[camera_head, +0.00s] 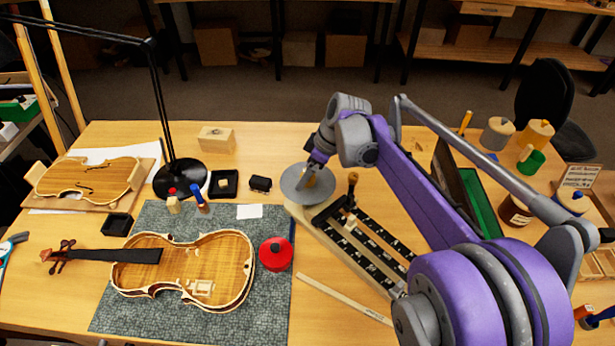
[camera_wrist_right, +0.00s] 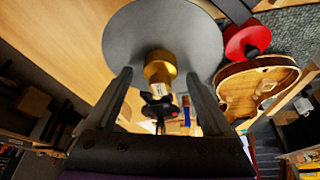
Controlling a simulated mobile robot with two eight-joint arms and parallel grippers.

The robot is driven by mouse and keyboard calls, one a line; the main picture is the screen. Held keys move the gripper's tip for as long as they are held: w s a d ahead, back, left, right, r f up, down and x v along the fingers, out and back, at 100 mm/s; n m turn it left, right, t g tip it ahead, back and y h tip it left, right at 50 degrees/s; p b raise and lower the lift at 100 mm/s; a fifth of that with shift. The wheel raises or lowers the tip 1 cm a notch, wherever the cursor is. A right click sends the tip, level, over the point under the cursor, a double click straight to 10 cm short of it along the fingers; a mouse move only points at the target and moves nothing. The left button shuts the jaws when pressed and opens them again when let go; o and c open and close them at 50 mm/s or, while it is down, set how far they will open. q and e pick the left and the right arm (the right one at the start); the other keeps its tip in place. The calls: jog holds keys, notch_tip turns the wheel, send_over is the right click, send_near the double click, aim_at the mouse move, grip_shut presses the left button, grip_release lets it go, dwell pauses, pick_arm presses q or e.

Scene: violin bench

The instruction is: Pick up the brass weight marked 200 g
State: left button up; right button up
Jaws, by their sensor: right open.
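A brass weight (camera_head: 309,182) stands on a round grey pan (camera_head: 289,186) near the middle of the bench. In the right wrist view the brass weight (camera_wrist_right: 160,70) shows as a gold knobbed cylinder against the grey pan (camera_wrist_right: 195,35). Its marking cannot be read. My right gripper (camera_head: 313,172) is over the pan and partly hides the weight. In the right wrist view my right gripper (camera_wrist_right: 159,76) is open, with one finger on each side of the weight and visible gaps between. My left gripper is not in view.
A wooden jig with dark slotted rails (camera_head: 365,243) adjoins the pan. A red round pot (camera_head: 276,254) and an open violin body (camera_head: 185,270) lie on a grey-green mat (camera_head: 262,318). A black lamp (camera_head: 180,178) stands left. Jars (camera_head: 497,133) crowd the right.

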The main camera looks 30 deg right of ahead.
grip_shut()
dwell(0.4)
